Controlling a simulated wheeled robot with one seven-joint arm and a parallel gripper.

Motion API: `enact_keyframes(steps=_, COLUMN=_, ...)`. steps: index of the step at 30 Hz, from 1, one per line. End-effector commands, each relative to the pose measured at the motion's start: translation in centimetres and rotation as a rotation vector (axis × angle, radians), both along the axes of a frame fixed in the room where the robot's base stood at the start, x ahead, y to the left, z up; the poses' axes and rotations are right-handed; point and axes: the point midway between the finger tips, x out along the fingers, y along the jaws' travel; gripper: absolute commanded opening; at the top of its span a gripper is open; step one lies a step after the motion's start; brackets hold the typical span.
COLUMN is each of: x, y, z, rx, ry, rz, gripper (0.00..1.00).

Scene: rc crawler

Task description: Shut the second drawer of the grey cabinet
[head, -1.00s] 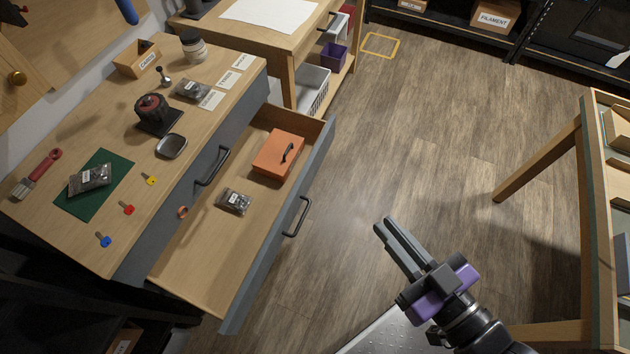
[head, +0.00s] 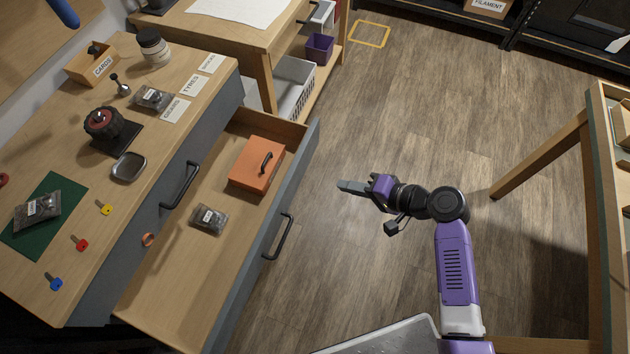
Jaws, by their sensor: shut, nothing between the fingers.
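The grey cabinet (head: 215,120) stands at the left with a wooden top. Its second drawer (head: 165,295) is pulled far out towards the right, with a grey front and a dark bar handle (head: 280,237). Inside it lie an orange box (head: 257,165) with a black handle, a small clear bag of dark parts (head: 209,218) and a small copper-coloured ring (head: 148,240). The top drawer, with its own handle (head: 181,186), is shut. My gripper (head: 344,186) is shut and empty, to the right of the open drawer's front and apart from it, pointing left.
On the cabinet top are a black and red motor-like part (head: 103,123), a small tray (head: 128,167), a green mat (head: 42,238), coloured keys (head: 80,243) and a card box (head: 92,68). A table (head: 600,220) stands at the right. The floor between is clear.

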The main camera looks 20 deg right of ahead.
Motion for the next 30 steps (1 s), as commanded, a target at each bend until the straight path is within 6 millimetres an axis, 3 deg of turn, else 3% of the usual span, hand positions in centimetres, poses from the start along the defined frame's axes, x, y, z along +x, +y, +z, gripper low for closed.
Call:
enact_keyframes(steps=3, x=-2.1, y=2.1, z=-0.4, rx=0.079, ry=0.057, rz=0.076, gripper=0.0)
enact_keyframes(steps=8, x=-2.7, y=3.1, z=-0.5, rx=0.098, ry=0.08, rz=0.11, gripper=0.0)
enact_keyframes(steps=25, x=2.6, y=9.8, z=-5.4, rx=0.094, ry=0.081, rz=0.11, gripper=0.0)
enact_keyframes(steps=30, x=4.1, y=11.7, z=-5.2, rx=0.094, ry=0.079, rz=0.11, gripper=0.0)
